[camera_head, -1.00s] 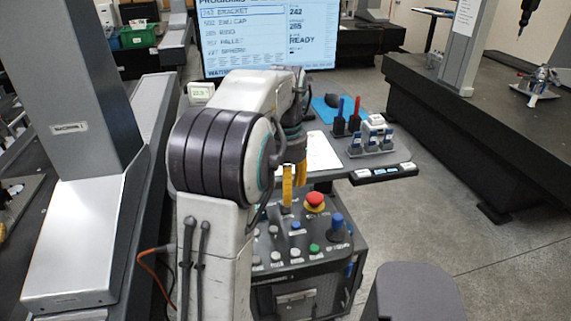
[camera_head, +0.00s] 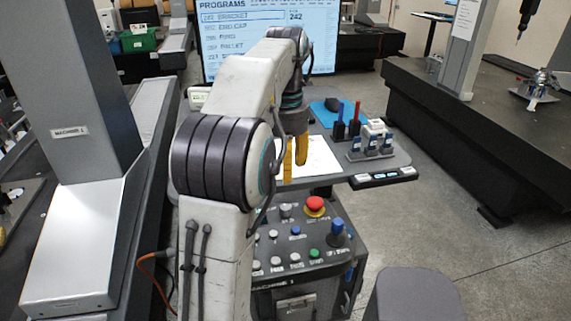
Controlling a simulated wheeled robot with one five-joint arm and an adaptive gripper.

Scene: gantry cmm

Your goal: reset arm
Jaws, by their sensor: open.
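My gripper (camera_head: 295,160) hangs at the end of my arm with its yellow fingers pointing down. It is in front of the white paper on the desk and above the back of the control box, with nothing seen between the fingers. The fingers are open, though partly overlapped from this angle. My arm is raised and bent, and it covers part of the monitor and the desk.
A control box (camera_head: 276,281) with a red button (camera_head: 315,206) and a blue-topped joystick (camera_head: 337,232) stands below. The desk (camera_head: 345,175) holds pens, a mouse pad (camera_head: 326,113) and small blue-white items (camera_head: 371,145). A monitor (camera_head: 345,45) stands behind. Grey machine beds flank both sides.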

